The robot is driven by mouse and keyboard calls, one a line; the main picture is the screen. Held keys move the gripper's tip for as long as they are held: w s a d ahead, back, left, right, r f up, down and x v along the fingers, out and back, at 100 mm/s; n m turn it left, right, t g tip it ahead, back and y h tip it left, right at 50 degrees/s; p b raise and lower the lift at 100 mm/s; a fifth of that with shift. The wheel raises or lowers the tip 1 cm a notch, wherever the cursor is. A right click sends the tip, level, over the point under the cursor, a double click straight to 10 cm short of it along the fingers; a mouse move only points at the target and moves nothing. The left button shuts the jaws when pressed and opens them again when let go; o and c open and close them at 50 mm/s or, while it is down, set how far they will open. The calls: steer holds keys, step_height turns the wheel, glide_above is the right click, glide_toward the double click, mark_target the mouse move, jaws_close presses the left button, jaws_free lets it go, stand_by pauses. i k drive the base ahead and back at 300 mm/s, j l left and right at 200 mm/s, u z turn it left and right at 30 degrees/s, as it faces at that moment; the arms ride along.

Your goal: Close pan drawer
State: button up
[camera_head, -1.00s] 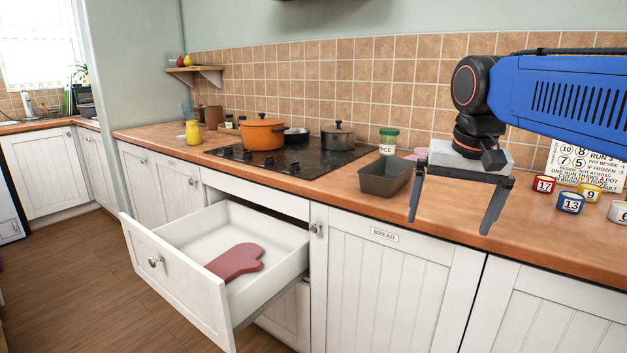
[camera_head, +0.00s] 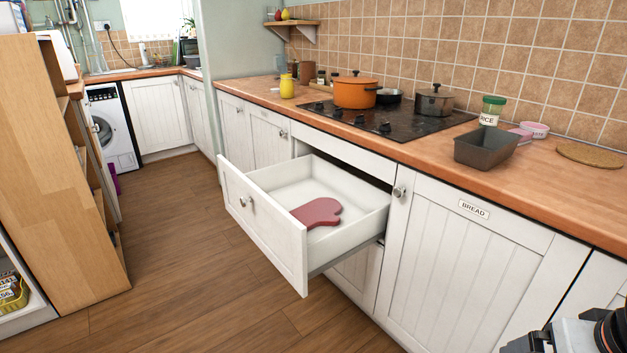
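The pan drawer (camera_head: 265,225) is pulled well out from under the hob. Its white front panel faces left and has a round metal knob (camera_head: 247,201). A dark red oven mitt (camera_head: 318,212) lies inside on the drawer floor. Part of my arm's end shows at the bottom right corner, in front of the bread cupboard and well to the right of the drawer. My gripper's fingers are out of the picture, so their state is hidden.
The worktop (camera_head: 520,185) holds an orange pot (camera_head: 355,92), a grey pan (camera_head: 434,103) and a dark loaf tin (camera_head: 486,147). The bread cupboard (camera_head: 460,260) is shut. A wooden shelf unit (camera_head: 60,180) stands at left. Wooden floor (camera_head: 190,270) is clear before the drawer.

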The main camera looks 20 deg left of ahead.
mark_target(261, 201)
steer(key=l+u, duration=0.15)
steer(key=u, duration=0.25)
steer(key=l+u, duration=0.15)
steer(key=u, duration=0.3)
steer(key=i+j+u, duration=0.1)
steer(key=j+u, duration=0.25)
steer(key=k+l, duration=0.25)
steer(key=k, duration=0.25)
steer(key=i+j, duration=0.2)
steer(key=i, duration=0.25)
